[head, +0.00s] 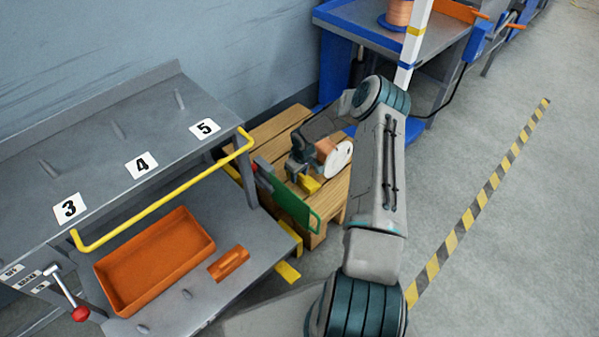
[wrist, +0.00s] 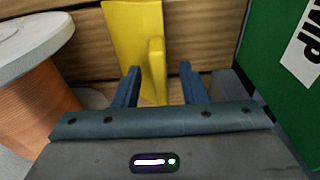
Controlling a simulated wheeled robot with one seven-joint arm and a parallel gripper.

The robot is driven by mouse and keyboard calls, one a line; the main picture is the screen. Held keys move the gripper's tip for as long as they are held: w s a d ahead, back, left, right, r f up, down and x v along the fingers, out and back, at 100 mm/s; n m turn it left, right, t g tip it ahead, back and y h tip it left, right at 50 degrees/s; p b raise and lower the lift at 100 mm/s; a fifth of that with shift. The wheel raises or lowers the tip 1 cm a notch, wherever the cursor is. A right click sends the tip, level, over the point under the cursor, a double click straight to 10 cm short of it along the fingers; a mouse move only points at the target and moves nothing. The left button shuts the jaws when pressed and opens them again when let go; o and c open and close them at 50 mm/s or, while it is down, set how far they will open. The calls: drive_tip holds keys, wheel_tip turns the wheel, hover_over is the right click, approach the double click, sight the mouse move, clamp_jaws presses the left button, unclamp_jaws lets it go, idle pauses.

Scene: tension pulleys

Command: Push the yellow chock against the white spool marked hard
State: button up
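The yellow chock (wrist: 136,35) lies on wooden boards in the wrist view, with an upright rib (wrist: 157,65). It shows small in the head view (head: 309,185). My gripper (wrist: 158,84) is open, its two blue fingers on either side of the rib, with gaps to both. In the head view my gripper (head: 299,170) is low over the wooden crate. A spool with a white flange (wrist: 28,45) and copper-coloured winding (wrist: 35,108) stands left of the chock, apart from it. The spool also shows in the head view (head: 340,159). No marking on it is readable.
A grey bench (head: 100,165) with a yellow rail (head: 165,200) and orange tray (head: 155,262) is left. Open floor lies right.

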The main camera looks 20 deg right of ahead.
clamp_jaws()
drive_tip(key=shift+d, duration=0.1)
drive_tip(key=shift+o, duration=0.4)
unclamp_jaws()
drive_tip(key=shift+r, duration=0.15)
wheel_tip(320, 180, up, 14)
drive_tip(key=s+p, duration=0.1)
drive_tip(key=p, duration=0.3)
drive_tip(key=shift+s+d+f+p, duration=0.25)
drive_tip(key=shift+d+p, duration=0.05)
drive_tip(key=shift+p, duration=0.1)
